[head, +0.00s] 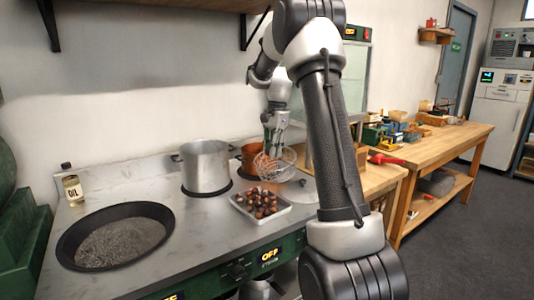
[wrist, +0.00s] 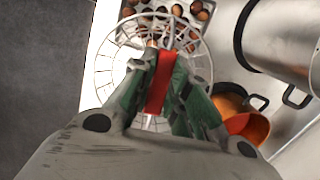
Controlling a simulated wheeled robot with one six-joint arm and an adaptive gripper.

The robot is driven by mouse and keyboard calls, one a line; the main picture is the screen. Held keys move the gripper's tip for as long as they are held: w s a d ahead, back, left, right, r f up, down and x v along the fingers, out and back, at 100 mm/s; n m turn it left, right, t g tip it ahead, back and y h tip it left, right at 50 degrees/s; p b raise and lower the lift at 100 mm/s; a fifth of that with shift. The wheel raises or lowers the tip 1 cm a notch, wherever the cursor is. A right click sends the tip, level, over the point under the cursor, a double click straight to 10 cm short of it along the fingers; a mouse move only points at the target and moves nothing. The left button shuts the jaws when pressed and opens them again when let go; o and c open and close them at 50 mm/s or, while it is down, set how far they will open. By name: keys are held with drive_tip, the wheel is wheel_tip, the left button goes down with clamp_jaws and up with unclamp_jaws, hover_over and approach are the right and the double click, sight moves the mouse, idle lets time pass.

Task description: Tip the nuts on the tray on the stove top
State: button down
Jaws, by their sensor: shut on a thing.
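A white square tray (head: 280,216) of brown chestnuts (head: 262,203) sits on the grey stove top (head: 200,240), right of the black round pan. My gripper (head: 274,130) is shut on the red handle (wrist: 161,82) of a round wire skimmer (head: 273,172). The wire basket hangs below the fingers, just above and behind the tray in the head view. In the wrist view the green fingers of my gripper (wrist: 161,62) clasp the handle, and chestnuts (wrist: 162,10) show beyond the basket's far rim. I cannot tell whether the basket holds any nuts.
A steel pot (head: 206,165) and a copper pot (head: 249,158) stand at the back of the stove, close to the skimmer. A black pan (head: 115,237) with grey contents is at the left, near an oil bottle (head: 73,190). A wooden workbench (head: 440,145) stands right.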

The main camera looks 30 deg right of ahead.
drive_tip(key=d+y, duration=0.1)
drive_tip(key=y, duration=0.1)
drive_tip(key=shift+w+d+g+y, duration=0.1)
drive_tip(key=shift+d+g+y, duration=0.1)
drive_tip(key=shift+g+y, duration=0.15)
drive_tip(key=shift+r, duration=0.2)
drive_tip(key=shift+r+y, duration=0.25)
drive_tip(key=shift+r, duration=1.1)
